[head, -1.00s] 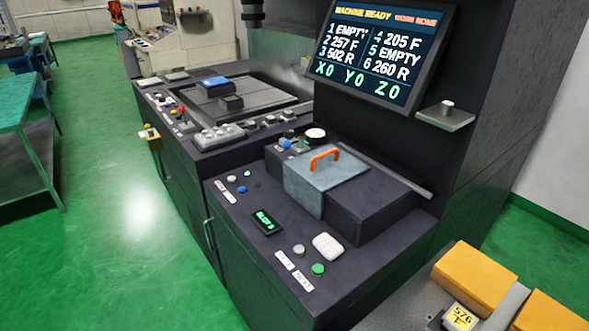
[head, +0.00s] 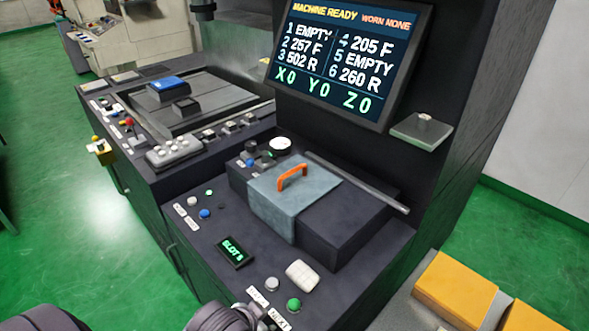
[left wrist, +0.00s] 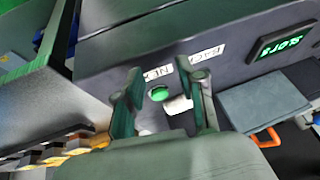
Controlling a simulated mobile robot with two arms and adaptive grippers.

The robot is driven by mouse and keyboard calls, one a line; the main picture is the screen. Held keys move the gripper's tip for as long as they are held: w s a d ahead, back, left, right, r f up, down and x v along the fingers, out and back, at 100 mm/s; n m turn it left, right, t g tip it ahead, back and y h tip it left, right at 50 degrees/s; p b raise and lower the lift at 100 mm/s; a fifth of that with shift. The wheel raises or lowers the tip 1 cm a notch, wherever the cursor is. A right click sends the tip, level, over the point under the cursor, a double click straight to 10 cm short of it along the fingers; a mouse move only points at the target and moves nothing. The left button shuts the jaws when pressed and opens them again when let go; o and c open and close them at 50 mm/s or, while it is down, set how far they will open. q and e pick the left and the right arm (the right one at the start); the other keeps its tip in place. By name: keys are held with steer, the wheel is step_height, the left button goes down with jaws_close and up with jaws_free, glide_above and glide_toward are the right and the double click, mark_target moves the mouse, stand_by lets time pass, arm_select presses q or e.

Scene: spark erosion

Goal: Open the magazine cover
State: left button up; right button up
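The magazine cover is a blue-grey lid (head: 270,205) with an orange handle (head: 292,177). It lies flat over the left part of the dark magazine box (head: 345,225) on the machine's front console. In the left wrist view the cover (left wrist: 265,105) and its handle (left wrist: 266,137) show at the right. My left gripper (left wrist: 162,72) has its two fingers apart with nothing held, above the console near the green button. It is away from the handle. In the head view only dark parts of my arm show at the bottom edge. My right gripper is not in view.
A slot display (head: 234,252), a white block (head: 302,275) and a green button (head: 294,305) sit on the console before the box. A grey bar (head: 360,183) runs behind it. A small shelf (head: 421,131) juts out at right. Yellow blocks (head: 455,290) stand lower right.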

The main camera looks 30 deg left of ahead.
arm_select(q)
steer(key=w+a, duration=0.1)
steer(key=w, duration=0.1)
steer(key=w+a+r+m+t, duration=0.1)
steer(key=w, duration=0.1)
steer(key=w+t, duration=0.1)
steer(key=w, duration=0.2)
steer(key=shift+a+r+m, duration=0.3)
steer(key=shift+a+r, duration=0.1)
steer(key=w+a+r+m+t, duration=0.2)
steer(key=w+a+r+t, duration=0.15)
steer(key=w, duration=0.35)
steer(key=m+t, duration=0.4)
glide_toward(293, 172)
steer(key=p+x, duration=0.2)
steer(key=x, duration=0.8)
steer(key=shift+w+f, duration=0.2)
steer(key=shift+w, duration=0.35)
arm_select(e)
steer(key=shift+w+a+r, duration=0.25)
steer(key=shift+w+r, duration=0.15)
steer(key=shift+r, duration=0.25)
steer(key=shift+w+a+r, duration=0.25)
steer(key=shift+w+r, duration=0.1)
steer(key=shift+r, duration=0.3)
arm_select(q)
steer(key=shift+c, duration=0.4)
jaws_close()
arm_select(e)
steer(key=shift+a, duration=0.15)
